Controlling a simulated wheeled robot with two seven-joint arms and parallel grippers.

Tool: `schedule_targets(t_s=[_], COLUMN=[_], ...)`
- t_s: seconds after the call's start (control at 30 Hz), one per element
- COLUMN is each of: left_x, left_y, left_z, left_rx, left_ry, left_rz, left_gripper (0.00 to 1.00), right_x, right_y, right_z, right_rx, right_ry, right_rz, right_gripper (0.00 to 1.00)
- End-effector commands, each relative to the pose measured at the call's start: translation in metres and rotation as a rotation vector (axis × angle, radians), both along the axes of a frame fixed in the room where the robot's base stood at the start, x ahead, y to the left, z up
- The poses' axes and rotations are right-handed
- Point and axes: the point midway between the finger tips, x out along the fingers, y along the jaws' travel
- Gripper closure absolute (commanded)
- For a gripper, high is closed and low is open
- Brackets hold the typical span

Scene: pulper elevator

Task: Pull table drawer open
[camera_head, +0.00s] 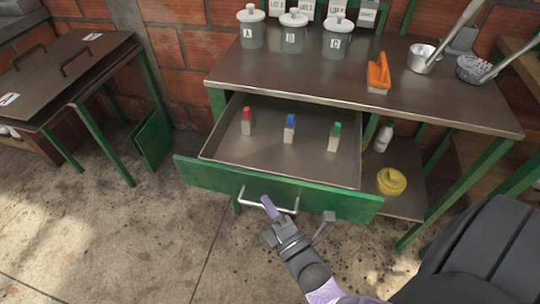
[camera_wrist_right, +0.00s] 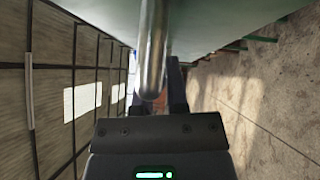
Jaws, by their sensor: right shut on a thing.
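The green-fronted table drawer (camera_head: 290,188) is pulled well out from under the dark table (camera_head: 440,90) in the head view. Its tray is open to view, with a red-capped (camera_head: 247,124), a blue-capped (camera_head: 289,131) and a green-capped small block (camera_head: 334,141) standing in it. My right gripper (camera_head: 270,209) is at the metal bar handle (camera_head: 246,202) on the drawer front, shut on it. In the right wrist view the handle (camera_wrist_right: 152,55) runs down between the fingers (camera_wrist_right: 160,92). My left gripper is not in view.
Three lidded jars, A (camera_head: 251,32), B (camera_head: 293,36) and C (camera_head: 337,41), an orange-handled brush (camera_head: 378,75) and metal ladles (camera_head: 425,58) stand on the table. A yellow container (camera_head: 391,181) and a white bottle (camera_head: 384,137) are on the shelf below. Bare floor (camera_head: 120,230) lies in front.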

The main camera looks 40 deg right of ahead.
Motion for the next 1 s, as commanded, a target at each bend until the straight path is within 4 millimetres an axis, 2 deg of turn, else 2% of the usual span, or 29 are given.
schedule_targets(t_s=[0.1, 0.13, 0.3, 0.6, 0.67, 0.9, 1.0], left_x=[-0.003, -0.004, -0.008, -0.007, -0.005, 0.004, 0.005], left_y=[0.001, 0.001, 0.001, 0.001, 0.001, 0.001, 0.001], left_z=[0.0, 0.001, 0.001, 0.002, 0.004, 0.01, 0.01], left_rx=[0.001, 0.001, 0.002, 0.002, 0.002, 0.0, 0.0], left_ry=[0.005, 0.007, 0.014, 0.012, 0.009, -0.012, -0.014], left_rz=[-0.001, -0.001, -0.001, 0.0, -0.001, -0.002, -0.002], left_gripper=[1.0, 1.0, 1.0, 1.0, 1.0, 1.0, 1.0], right_x=[0.0, 0.0, 0.0, -0.005, -0.015, -0.075, -0.09], right_y=[0.0, 0.0, 0.0, 0.0, 0.001, 0.005, 0.006], right_z=[-0.001, -0.001, -0.001, -0.001, -0.002, -0.01, -0.013], right_rx=[0.0, 0.0, 0.0, 0.001, 0.001, 0.002, 0.001], right_ry=[0.002, 0.002, 0.002, 0.003, 0.005, 0.006, 0.005], right_rz=[0.0, 0.0, 0.0, 0.0, -0.001, -0.001, -0.001], right_gripper=[1.0, 0.8, 0.48, 0.48, 0.48, 0.48, 0.48])
